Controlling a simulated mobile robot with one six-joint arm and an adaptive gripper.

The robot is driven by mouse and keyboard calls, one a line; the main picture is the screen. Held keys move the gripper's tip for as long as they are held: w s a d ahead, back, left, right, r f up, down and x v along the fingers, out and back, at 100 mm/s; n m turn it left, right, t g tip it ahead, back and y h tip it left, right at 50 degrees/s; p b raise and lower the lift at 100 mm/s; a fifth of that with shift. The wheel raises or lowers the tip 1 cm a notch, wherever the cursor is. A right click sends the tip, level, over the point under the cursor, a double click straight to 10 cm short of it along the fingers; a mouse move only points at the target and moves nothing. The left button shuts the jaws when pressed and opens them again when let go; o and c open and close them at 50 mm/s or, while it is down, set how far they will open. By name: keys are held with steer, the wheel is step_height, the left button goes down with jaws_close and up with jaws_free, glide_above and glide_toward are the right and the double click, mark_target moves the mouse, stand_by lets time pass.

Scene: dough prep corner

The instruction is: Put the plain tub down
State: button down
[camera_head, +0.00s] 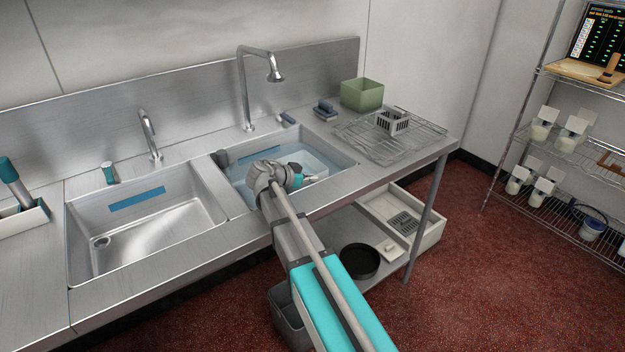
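My arm reaches over the right sink basin (225,172), which holds bluish water. Its wrist hides the fingers, so I cannot see whether my gripper (310,178) is open or shut. A pale, whitish shape (316,167) shows just beyond the wrist, at or in the water. It may be a tub, but I cannot tell whether my gripper holds it. A plain green square tub (362,95) stands upright on the counter at the back right, apart from my gripper.
A wire rack (420,132) with a small grey slotted basket (392,122) lies on the right counter. A tall faucet (245,90) rises behind the basin. The left basin (150,235) is empty. A white tray (432,235) and black pan (360,261) sit on the lower shelf.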

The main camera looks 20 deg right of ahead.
steer(key=shift+f+b, duration=0.6)
steer(key=shift+f, duration=0.05)
steer(key=c, duration=0.8)
jaws_free()
steer(key=shift+r, duration=0.2)
steer(key=shift+r+p, duration=0.65)
steer(key=shift+p, duration=0.15)
steer(key=p+v, duration=0.3)
steer(key=v, duration=0.4)
steer(key=shift+a, duration=0.2)
